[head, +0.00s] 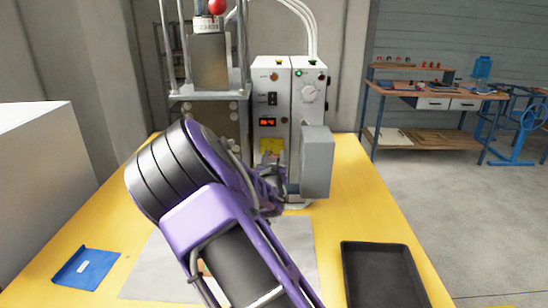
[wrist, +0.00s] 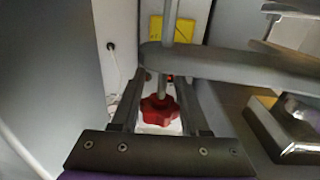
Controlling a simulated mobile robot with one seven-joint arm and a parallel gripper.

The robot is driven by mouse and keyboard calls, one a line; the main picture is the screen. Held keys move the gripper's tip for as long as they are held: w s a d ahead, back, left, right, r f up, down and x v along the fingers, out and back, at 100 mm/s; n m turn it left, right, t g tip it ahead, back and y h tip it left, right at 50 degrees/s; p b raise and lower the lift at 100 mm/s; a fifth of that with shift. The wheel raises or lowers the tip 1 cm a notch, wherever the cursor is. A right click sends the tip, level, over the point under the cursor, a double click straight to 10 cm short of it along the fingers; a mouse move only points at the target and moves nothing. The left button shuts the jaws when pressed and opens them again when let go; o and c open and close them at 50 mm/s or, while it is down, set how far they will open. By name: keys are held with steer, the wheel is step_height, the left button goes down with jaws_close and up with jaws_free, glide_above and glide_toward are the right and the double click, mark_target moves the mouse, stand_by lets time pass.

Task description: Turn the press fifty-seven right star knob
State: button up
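A red star knob (wrist: 160,111) shows in the wrist view, on a thin metal stem. My gripper (wrist: 162,80) is open, with one dark finger to the left of the knob and one to the right. I see gaps on both sides of the knob, but cannot tell how deep it sits between the fingers. In the head view my gripper (head: 272,178) is in front of the press (head: 212,62) and its control cabinet (head: 291,92), mostly behind my purple arm. The knob is hidden there.
A grey box (head: 317,162) is right of my gripper. In the wrist view a grey bar (wrist: 235,66) crosses beyond the fingers, with a metal block (wrist: 292,122) at right. The yellow table (head: 88,217) holds a blue folder (head: 86,268) and a black tray (head: 384,276).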

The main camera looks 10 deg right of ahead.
jaws_close()
steer(key=shift+h, duration=0.3)
steer(key=shift+d+m+g+h+b, duration=0.2)
steer(key=shift+m+g+h+b, duration=0.2)
steer(key=shift+m+h, duration=0.35)
steer(key=o, duration=0.8)
jaws_free()
steer(key=shift+s, duration=0.1)
steer(key=shift+c, duration=0.2)
